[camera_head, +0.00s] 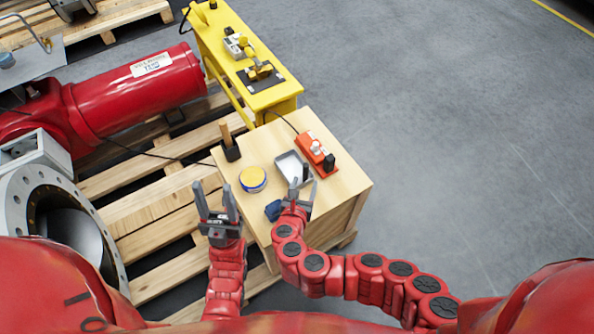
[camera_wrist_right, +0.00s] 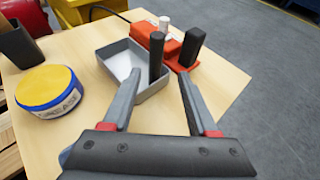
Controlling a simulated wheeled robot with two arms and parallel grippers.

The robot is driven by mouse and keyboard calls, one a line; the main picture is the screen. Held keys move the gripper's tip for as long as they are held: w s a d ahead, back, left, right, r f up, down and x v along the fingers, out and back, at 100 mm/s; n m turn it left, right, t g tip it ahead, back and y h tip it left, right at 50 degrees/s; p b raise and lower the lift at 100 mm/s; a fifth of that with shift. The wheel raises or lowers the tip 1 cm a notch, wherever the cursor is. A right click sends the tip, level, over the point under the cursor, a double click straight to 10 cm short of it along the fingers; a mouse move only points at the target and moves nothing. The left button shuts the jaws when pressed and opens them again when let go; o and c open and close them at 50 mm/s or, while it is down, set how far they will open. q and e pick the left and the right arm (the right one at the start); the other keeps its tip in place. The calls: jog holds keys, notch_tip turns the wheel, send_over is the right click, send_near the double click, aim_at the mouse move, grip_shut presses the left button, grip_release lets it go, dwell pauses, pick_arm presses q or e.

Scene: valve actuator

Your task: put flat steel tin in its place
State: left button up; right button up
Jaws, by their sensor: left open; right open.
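A shallow grey metal tray (camera_head: 284,163) lies open on the wooden crate top; it also shows in the right wrist view (camera_wrist_right: 119,63), and it looks like the flat steel tin. A dark upright piece (camera_wrist_right: 156,57) stands at its near side; I cannot tell whether it is fixed to the tray. My right gripper (camera_head: 303,186) is open and empty just short of the tray, and its fingers (camera_wrist_right: 158,78) point toward the tray's near side. My left gripper (camera_head: 217,200) is open and empty beyond the crate's left edge.
On the crate top (camera_head: 338,187) are a round grease can with yellow lid (camera_head: 252,179), an orange-red block (camera_head: 312,151) with small parts, a dark holder (camera_head: 232,153) and a small blue object (camera_head: 273,210). A yellow bench (camera_head: 276,97) stands behind. Open floor lies right.

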aim_at(305, 174)
jog(key=shift+w+a+r+x, duration=0.1)
jog(key=shift+x, duration=0.8)
jog(key=shift+w+a+r+x, duration=0.1)
jog(key=shift+a+r+x, duration=0.05)
jog(key=shift+x, duration=0.8)
jog(key=shift+a+r+x, duration=0.1)
jog(key=shift+x, duration=0.8)
grip_shut()
